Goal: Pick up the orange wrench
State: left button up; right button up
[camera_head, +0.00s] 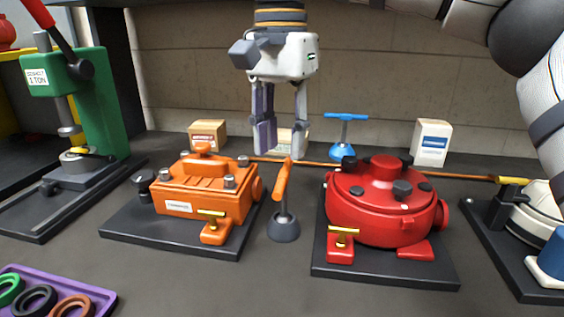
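The orange wrench (282,183) has an orange crossbar handle on a thin stem. It stands upright in a small dark grey round base (284,230) between the orange motor (208,190) and the red motor (385,205). My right gripper (283,150) hangs above and seemingly behind the handle, fingers pointing down. Its two fingers are apart with nothing visible between them. The far end of the handle overlaps the gap below the fingertips in the picture; no contact shows. My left gripper is not in view.
A blue T-handled tool (345,133) stands behind. A thin brown rod (460,175) runs behind the red motor. A green press (100,105) stands left, a purple tray (70,285) with rings front left. Small boxes (430,143) line the wall. The front middle table is clear.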

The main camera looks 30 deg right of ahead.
jog(key=shift+w+d+f, duration=0.1)
jog(key=shift+w+d, duration=0.05)
jog(key=shift+w, duration=0.15)
send_near(283, 217)
jog(key=shift+s+a+f, duration=0.2)
jog(key=shift+s+f, duration=0.05)
jog(key=f, duration=0.4)
jog(key=w+f, duration=0.1)
jog(key=f, duration=0.1)
jog(key=shift+d+f, duration=0.35)
grip_shut()
